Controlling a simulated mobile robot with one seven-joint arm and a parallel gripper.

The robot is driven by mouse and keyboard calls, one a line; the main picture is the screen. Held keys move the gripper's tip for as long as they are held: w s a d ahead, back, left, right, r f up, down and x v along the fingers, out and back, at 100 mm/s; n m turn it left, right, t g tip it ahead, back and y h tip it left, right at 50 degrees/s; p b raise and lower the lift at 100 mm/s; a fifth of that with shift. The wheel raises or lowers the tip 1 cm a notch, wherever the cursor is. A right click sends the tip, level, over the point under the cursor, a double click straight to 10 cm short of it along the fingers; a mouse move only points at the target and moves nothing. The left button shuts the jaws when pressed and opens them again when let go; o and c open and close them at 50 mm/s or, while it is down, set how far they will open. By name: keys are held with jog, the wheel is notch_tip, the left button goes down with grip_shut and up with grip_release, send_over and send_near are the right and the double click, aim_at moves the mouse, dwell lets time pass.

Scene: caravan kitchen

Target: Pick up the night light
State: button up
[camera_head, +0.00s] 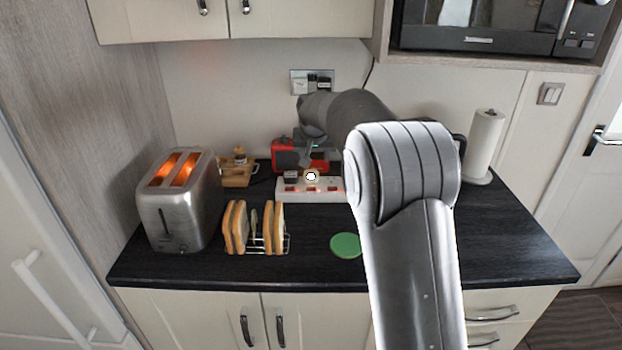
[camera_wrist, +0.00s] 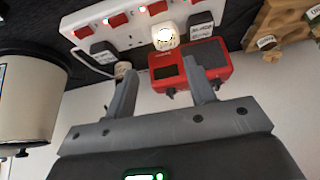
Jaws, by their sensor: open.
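The night light (camera_head: 311,176) is a small white glowing piece plugged into a white power strip (camera_head: 284,194) on the dark counter. In the wrist view the night light (camera_wrist: 165,38) glows near the top centre, between two dark plugs in the strip (camera_wrist: 127,38). My gripper (camera_head: 308,155) is just behind and above it in the head view. In the wrist view my gripper (camera_wrist: 159,68) has its fingers spread with nothing held between them, and the night light lies beyond the fingertips, apart from them.
A red radio (camera_wrist: 216,62) sits close beside the right finger; it also shows in the head view (camera_head: 285,155). A toaster (camera_head: 180,215), toast rack (camera_head: 288,243), green coaster (camera_head: 346,245), wooden stand (camera_head: 238,175) and paper roll (camera_head: 484,145) stand around. The counter's front right is clear.

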aim_at(311, 174)
jog(key=x, duration=0.8)
jog(key=a+x, duration=0.1)
jog(key=x, duration=0.4)
jog(key=shift+w+r, duration=0.25)
jog(key=shift+w, duration=0.1)
jog(key=c, duration=0.6)
